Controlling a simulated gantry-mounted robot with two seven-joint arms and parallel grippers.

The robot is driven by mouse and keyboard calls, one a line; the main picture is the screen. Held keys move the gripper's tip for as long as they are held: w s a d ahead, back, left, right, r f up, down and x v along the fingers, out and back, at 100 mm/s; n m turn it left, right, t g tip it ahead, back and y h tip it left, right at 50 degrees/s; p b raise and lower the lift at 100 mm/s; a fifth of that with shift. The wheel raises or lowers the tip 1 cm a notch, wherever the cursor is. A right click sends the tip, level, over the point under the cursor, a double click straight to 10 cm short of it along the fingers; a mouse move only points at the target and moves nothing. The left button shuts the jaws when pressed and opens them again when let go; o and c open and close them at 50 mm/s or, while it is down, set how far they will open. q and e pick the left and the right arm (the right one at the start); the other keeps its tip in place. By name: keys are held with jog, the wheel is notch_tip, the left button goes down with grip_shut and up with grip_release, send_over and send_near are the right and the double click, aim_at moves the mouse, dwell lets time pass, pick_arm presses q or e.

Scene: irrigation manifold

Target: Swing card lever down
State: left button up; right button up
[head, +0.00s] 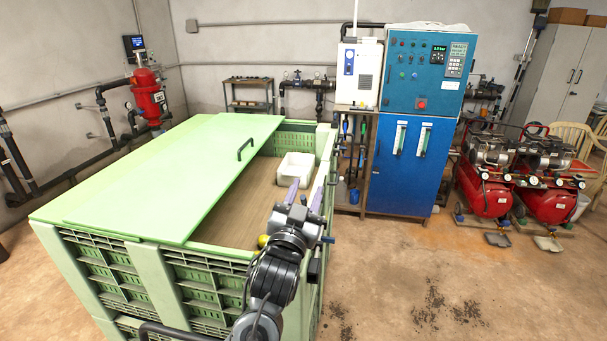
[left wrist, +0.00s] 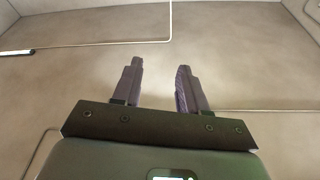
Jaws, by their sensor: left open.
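My left gripper (head: 304,193) is in front of the right part of the green crate, in the head view, with its two purple fingers pointing up and apart. In the left wrist view the fingers of my left gripper (left wrist: 160,66) are open with nothing between them, and a bare wall lies beyond. I cannot make out a card lever in either view. A blue control cabinet (head: 402,72) with buttons, a small display and a keypad stands beyond the gripper, well apart from it. My right gripper is not in view.
A large green crate (head: 95,212) with a partly covering lid (head: 175,170) fills the left. Red compressors (head: 487,185) stand at the right. A red filter tank (head: 148,92) is at the left wall.

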pick_arm(q)
notch_tip(320, 180, down, 3)
jog(key=a+n+g+y+p, duration=0.1)
jog(key=a+n+y+p, duration=0.1)
jog(key=n+p, duration=0.15)
jog(key=g+p, duration=0.2)
send_near(303, 203)
jog(key=w, duration=0.3)
jog(key=w+p, duration=0.1)
jog(key=w, duration=0.4)
jog(key=shift+w+d, duration=0.35)
jog(key=shift+d, duration=0.05)
jog(key=shift+w+p, duration=0.3)
jog(key=shift+w, duration=0.7)
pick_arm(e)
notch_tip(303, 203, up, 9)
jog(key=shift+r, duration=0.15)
pick_arm(q)
grip_shut()
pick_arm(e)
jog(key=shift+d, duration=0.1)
pick_arm(q)
jog(key=shift+f, duration=0.1)
